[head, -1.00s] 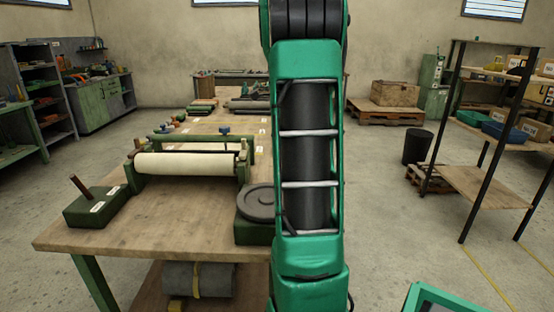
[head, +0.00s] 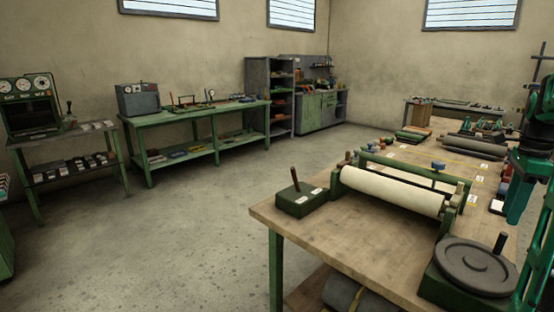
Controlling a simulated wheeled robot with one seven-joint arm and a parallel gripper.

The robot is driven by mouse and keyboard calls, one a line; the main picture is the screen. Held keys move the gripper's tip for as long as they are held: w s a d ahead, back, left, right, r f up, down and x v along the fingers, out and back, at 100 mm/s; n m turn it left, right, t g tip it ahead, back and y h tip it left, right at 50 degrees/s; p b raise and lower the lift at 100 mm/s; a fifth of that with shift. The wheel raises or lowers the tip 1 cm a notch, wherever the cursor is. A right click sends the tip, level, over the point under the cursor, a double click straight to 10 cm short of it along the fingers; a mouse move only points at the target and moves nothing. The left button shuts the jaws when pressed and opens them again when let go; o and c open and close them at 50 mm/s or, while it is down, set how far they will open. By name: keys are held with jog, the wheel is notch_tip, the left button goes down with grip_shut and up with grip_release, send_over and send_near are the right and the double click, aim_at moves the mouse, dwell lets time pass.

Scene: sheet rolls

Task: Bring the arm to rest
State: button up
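Part of my green arm (head: 532,170) shows at the right edge of the head view, to the right of the workbench. My gripper cannot be made out in this view, so what it holds, if anything, is hidden. The wooden workbench (head: 300,228) stands at the right with a cream sheet roll (head: 390,190) lying across a green frame. A green block with an upright handle (head: 300,198) sits at the bench's left corner. A dark round disc with a handle (head: 474,266) lies on a green base at the near right.
A long green table (head: 205,112) with instruments stands along the back left wall. A gauge console (head: 28,105) stands on a stand at the far left. Grey shelves (head: 270,85) and a green cabinet (head: 316,108) fill the back corner. The concrete floor (head: 170,225) at left is clear.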

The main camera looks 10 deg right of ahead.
jog(key=s+a+f+n, duration=0.3)
jog(key=s+a+n, duration=0.3)
jog(key=a, duration=0.3)
jog(key=s+a+f+n, duration=0.3)
jog(key=s+a+n, duration=0.3)
jog(key=a, duration=0.3)
jog(key=s+a+f+n, duration=0.3)
jog(key=s+a+n, duration=0.2)
jog(key=a+n, duration=0.2)
jog(key=shift+s+a+n, duration=0.3)
jog(key=shift+s+a, duration=0.1)
jog(key=shift+a, duration=0.8)
jog(key=shift+w+f, duration=0.2)
jog(key=shift+w, duration=0.4)
